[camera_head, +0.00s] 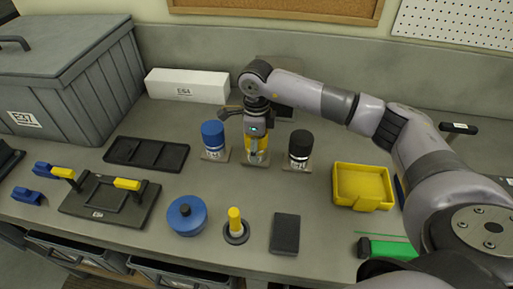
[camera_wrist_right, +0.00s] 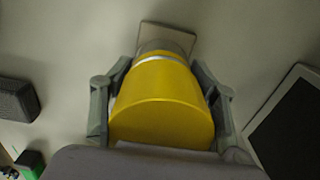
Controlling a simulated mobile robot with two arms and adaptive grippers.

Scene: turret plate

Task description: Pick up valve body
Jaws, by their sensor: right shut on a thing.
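The valve body, a yellow cylinder with a pale band and a grey lower part (camera_wrist_right: 162,100), fills the middle of the right wrist view. It also shows in the head view (camera_head: 258,156), partly hidden by my gripper, among the capped bottles at the back of the bench. My right gripper (camera_head: 257,147) points down over it. In the wrist view its two fingers (camera_wrist_right: 160,105) lie on either side of the cylinder and are shut on it. A small light plate (camera_wrist_right: 168,37) shows just beyond it. I cannot tell whether it is clear of its stand. My left gripper is not in view.
A blue-capped bottle (camera_head: 213,138) and a black-capped bottle (camera_head: 300,147) stand close on either side. A yellow bin (camera_head: 361,203) is at right, a blue round pot (camera_head: 187,216) in front, a black tray (camera_head: 128,160) at left. A white box (camera_head: 187,86) stands behind.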

